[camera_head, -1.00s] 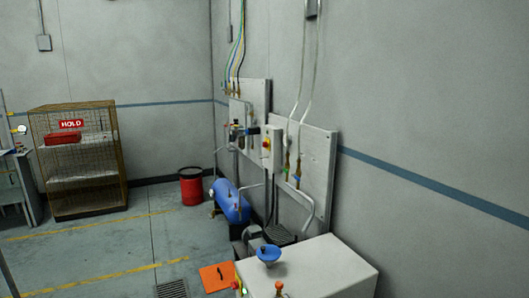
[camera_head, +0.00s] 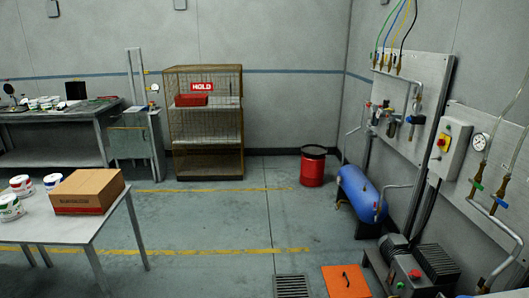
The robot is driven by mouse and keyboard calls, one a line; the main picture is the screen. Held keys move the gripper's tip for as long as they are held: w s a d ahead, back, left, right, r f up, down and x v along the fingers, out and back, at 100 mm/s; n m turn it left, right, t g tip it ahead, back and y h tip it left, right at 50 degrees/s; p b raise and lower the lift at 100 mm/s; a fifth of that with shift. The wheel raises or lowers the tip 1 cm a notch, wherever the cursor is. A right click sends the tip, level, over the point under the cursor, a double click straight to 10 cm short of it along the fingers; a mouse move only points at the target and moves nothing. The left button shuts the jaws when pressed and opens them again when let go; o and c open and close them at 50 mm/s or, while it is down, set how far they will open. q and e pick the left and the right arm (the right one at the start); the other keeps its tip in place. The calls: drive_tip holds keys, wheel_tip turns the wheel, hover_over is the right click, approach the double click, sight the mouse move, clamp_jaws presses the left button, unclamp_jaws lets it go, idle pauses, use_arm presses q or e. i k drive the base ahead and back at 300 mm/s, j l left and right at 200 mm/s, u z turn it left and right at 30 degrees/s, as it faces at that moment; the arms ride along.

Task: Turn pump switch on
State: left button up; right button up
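Which way the knob is turned is too small to tell. A dark grey pump or motor unit (camera_head: 410,268) sits on the floor below it, with a red button and a green one on its top. Which control is the pump switch, I cannot tell for sure. Neither of my grippers is in view.
A blue tank (camera_head: 362,194) and a red drum (camera_head: 313,166) stand left of the panels. An orange plate (camera_head: 346,281) and a floor grate (camera_head: 291,286) lie in front. A table (camera_head: 70,225) with a cardboard box (camera_head: 88,190) is at the left. The middle floor is clear.

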sight(441, 141)
drive_tip(key=i+j, duration=0.1)
drive_tip(key=i, duration=0.45)
drive_tip(key=i+z, duration=0.1)
drive_tip(key=i, duration=0.4)
drive_tip(key=i+j, duration=0.2)
drive_tip(key=i, duration=0.35)
drive_tip(key=i+j+z, duration=0.1)
drive_tip(key=i, duration=0.4)
